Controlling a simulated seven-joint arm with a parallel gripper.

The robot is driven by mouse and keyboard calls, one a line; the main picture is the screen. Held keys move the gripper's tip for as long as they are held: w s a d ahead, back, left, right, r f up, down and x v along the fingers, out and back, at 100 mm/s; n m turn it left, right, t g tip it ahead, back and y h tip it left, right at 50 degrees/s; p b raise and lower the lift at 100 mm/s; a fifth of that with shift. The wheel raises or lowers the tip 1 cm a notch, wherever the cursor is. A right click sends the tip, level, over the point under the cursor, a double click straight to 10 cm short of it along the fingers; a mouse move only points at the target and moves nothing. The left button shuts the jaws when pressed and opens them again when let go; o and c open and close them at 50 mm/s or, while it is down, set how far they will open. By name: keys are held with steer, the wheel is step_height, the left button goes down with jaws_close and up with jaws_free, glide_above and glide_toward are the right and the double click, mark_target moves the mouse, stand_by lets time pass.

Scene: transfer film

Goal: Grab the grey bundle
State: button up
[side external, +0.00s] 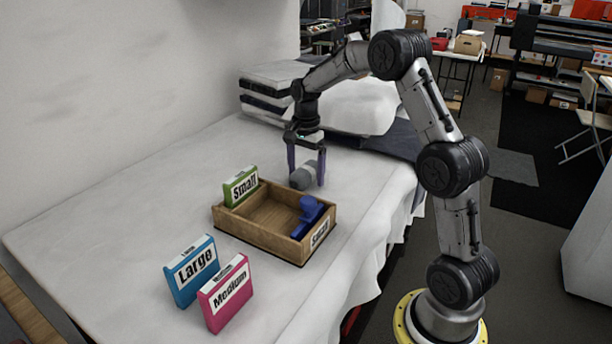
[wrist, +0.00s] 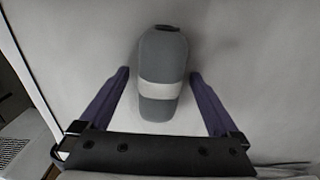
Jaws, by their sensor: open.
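The grey bundle (side external: 303,177) lies on the white-covered table behind the wooden tray. In the wrist view the grey bundle (wrist: 163,62) is a rolled shape with a pale band around its middle and a dark bit at its far end. My gripper (side external: 306,178) is open, with its purple fingers down on either side of the bundle. In the wrist view my gripper (wrist: 158,82) has a finger to the left and right of the bundle's near half, with gaps between. One finger partly overlaps the bundle in the side view.
A wooden tray (side external: 229,224) labelled Small holds a blue bundle (side external: 308,214). A green Small box (side external: 241,186) stands at its left. A blue Large box (side external: 191,271) and a pink Medium box (side external: 226,293) stand in front. White and dark piles (side external: 355,108) lie behind my gripper.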

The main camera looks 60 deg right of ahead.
steer(key=c, duration=1.5)
steer(key=shift+r, duration=0.1)
